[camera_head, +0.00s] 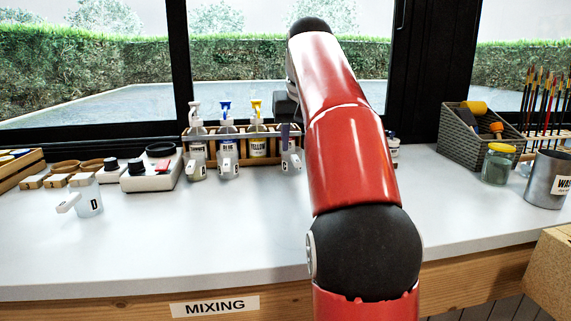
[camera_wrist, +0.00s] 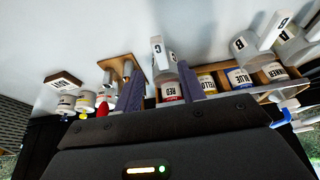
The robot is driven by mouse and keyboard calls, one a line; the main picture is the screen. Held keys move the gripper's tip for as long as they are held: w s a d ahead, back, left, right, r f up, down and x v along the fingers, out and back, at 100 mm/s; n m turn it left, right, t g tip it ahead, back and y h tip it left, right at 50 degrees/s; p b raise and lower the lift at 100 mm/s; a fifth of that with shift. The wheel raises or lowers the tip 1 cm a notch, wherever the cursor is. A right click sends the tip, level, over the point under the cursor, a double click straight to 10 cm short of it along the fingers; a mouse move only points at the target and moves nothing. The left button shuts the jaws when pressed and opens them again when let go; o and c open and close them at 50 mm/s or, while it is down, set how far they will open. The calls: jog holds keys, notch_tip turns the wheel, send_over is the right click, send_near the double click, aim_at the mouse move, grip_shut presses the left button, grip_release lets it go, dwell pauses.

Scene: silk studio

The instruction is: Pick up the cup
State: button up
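Several small clear cups with white lettered handles stand on the counter. Cup C (camera_head: 291,163) stands in front of the bottle rack; in the wrist view, its handle and body (camera_wrist: 164,62) show between and beyond my fingertips. My gripper (camera_wrist: 160,84) is open, its two purple-grey fingers apart with nothing clearly held. In the head view, one finger shows just above cup C and my arm hides the rest. Cup B (camera_head: 228,167) and cup A (camera_head: 196,168) stand left of it. Cup D (camera_head: 89,202) stands alone nearer the front left.
Pump bottles, including a blue-labelled one (camera_head: 227,128) and a yellow one (camera_head: 257,128), stand in a wooden rack close behind the cups. A grey basket (camera_head: 474,140), a jar (camera_head: 498,165) and a metal can (camera_head: 547,182) stand right. The front middle counter is clear.

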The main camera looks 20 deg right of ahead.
aim_at(296, 158)
jog(key=b+x, duration=0.1)
jog(key=x, duration=0.3)
jog(key=b+x, duration=0.1)
jog(key=x, duration=0.1)
jog(key=shift+s+a+f+b, duration=0.2)
jog(key=shift+f+b, duration=0.1)
jog(key=shift+w+f, duration=0.2)
jog(key=shift+f, duration=0.2)
jog(key=shift+c, duration=0.3)
jog(key=shift+r, duration=0.1)
grip_shut()
